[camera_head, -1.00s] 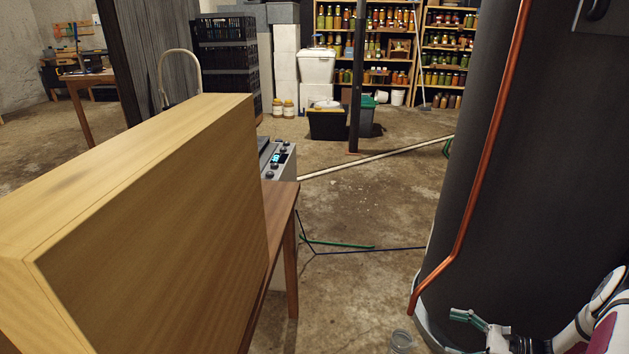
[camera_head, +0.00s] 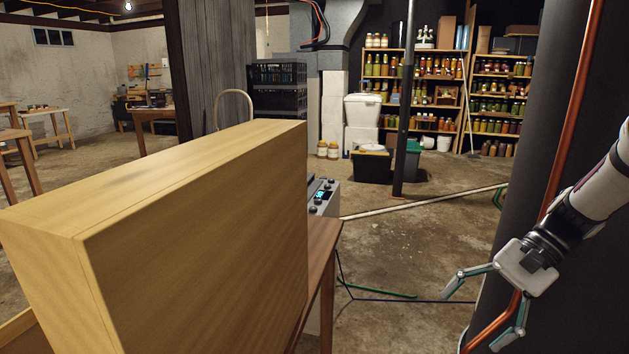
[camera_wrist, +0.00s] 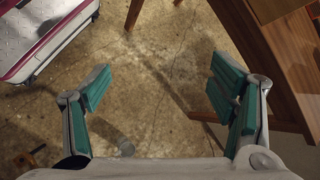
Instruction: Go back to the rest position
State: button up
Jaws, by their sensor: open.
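My gripper (camera_head: 473,322) is at the lower right of the head view, in front of the dark cylindrical tank. Its two teal-padded fingers are spread wide and point down and to the left. In the wrist view my gripper (camera_wrist: 160,72) is open, with only bare concrete floor between the fingertips. It holds nothing and touches nothing that I can see.
A dark tank (camera_head: 535,150) with a copper pipe (camera_head: 562,150) stands close to the arm. A large wooden box (camera_head: 200,260) fills the left foreground by a brown table (camera_head: 324,245). Jar shelves (camera_head: 430,97) stand far back. The middle floor is open.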

jog(key=s+a+r+n+h+b, duration=0.1)
jog(key=s+a+r+n+h, duration=0.25)
jog(key=s, duration=0.35)
jog(key=s+a+r+n+h+b, duration=0.1)
jog(key=s+a+r+n+h, duration=0.2)
jog(key=s, duration=0.4)
jog(key=s+a+f+n+t+h+b, duration=0.1)
jog(key=s+f+n+t+h, duration=0.15)
jog(key=s, duration=1.05)
notch_tip(320, 180, up, 39)
jog(key=t+p, duration=0.3)
jog(key=p, duration=3.4)
jog(key=shift+w+t, duration=0.15)
jog(key=shift+t, duration=0.2)
jog(key=shift+c, duration=0.4)
